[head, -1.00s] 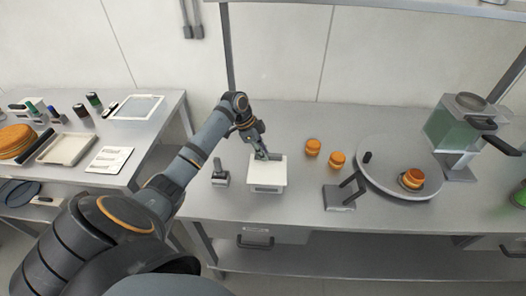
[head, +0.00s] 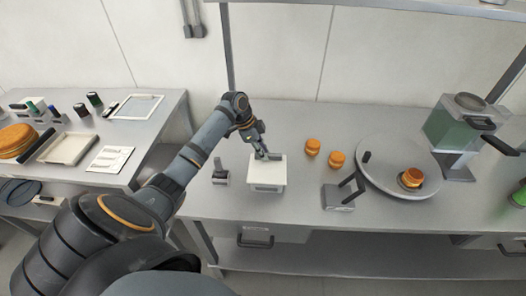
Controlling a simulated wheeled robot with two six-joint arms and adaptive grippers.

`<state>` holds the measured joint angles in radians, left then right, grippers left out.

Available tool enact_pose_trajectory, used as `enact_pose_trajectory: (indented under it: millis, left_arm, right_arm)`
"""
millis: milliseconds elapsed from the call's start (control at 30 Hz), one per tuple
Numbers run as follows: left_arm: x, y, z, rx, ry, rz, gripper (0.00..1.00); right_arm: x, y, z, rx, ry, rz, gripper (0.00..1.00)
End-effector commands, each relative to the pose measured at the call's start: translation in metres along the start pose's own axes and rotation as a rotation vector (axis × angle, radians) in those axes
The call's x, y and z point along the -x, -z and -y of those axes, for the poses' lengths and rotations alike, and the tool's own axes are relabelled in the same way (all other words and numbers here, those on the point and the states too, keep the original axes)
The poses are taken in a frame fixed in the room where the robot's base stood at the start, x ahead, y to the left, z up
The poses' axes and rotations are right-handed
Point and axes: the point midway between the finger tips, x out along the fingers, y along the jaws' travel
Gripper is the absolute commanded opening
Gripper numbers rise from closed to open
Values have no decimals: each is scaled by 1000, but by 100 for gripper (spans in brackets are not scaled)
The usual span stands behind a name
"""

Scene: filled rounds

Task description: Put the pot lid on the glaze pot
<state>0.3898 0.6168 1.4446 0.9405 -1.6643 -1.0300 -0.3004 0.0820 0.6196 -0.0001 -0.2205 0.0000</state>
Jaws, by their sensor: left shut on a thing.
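My left gripper (head: 264,155) reaches down to the top of a white square box-like unit (head: 267,186) on the middle bench. Its jaws are shut on a small grey thing (head: 276,157) at the back of that unit's top. The thing is small and partly hidden by the fingers, so I cannot tell whether it is the pot lid or whether it touches the unit. I cannot pick out the glaze pot for certain. A small grey item with a dark top (head: 221,175) stands just left of the white unit. My right gripper is not in view.
Two orange rounds (head: 312,147) (head: 336,159) sit right of the white unit. A grey block with a black handle (head: 339,196) stands before a round plate (head: 390,180) bearing an orange filled round (head: 411,178). A green-filled dispenser (head: 455,125) stands at right. A side bench (head: 150,140) is left.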

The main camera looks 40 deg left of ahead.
Motion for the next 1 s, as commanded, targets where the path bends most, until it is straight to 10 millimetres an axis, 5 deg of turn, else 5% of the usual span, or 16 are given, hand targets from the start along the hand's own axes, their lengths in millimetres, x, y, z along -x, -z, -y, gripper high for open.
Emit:
enact_pose_trajectory:
  millis: [467,500,667,900,1000]
  left_arm:
    - [-4,-2,0,0,0,-1,0]
    - [-4,-2,0,0,0,-1,22]
    - [-4,-2,0,0,0,0,44]
    - [-4,-2,0,0,0,0,46]
    - [-4,-2,0,0,0,0,59]
  right_arm:
    - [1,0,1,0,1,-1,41]
    - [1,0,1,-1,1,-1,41]
    - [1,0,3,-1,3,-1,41]
    - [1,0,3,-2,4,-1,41]
    - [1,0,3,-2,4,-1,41]
